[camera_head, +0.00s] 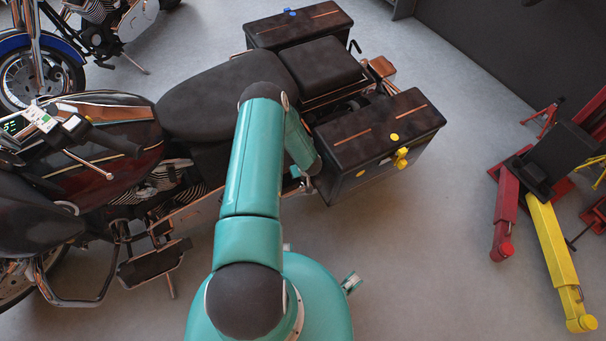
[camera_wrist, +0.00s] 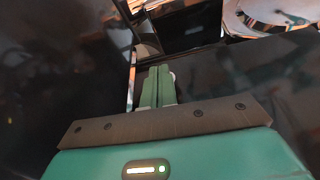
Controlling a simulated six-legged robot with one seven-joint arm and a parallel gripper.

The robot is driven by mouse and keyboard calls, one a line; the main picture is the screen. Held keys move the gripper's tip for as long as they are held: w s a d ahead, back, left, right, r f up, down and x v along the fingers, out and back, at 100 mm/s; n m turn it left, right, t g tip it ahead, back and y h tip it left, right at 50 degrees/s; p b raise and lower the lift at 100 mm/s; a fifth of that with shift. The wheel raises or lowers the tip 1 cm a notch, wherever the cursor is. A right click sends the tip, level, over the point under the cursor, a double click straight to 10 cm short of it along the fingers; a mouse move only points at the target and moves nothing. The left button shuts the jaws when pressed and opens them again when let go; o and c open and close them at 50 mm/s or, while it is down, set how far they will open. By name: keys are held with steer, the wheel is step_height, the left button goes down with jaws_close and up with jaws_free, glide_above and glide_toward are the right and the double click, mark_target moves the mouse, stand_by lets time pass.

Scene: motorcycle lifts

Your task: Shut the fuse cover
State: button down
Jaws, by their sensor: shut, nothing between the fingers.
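My gripper (camera_wrist: 157,72) shows in the wrist view with its two green fingers together and nothing between them. The fingertips point at a dark recess with a thin pale edge, beside dark glossy panels. I cannot tell which of these parts is the fuse cover, or whether the fingers touch it. In the head view the motorcycle (camera_head: 212,95) stands under my teal arm, which bends down beside the near saddlebag (camera_head: 350,140). The arm hides part of the motorcycle's side, and the fuse cover cannot be made out there.
The near saddlebag carries a yellow latch (camera_head: 401,157) and lies close to my arm. A far saddlebag (camera_head: 298,24) has a blue knob. A lift with red and yellow arms (camera_head: 556,255) stands at the right. The grey floor between it and the motorcycle is clear.

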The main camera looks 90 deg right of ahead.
steer(key=shift+w+d+r, duration=0.1)
steer(key=shift+d+r, duration=0.05)
steer(key=shift+d, duration=0.15)
steer(key=shift+w+d+r, duration=0.1)
steer(key=shift+w, duration=0.1)
stand_by(0.3)
steer(key=shift+s, duration=0.1)
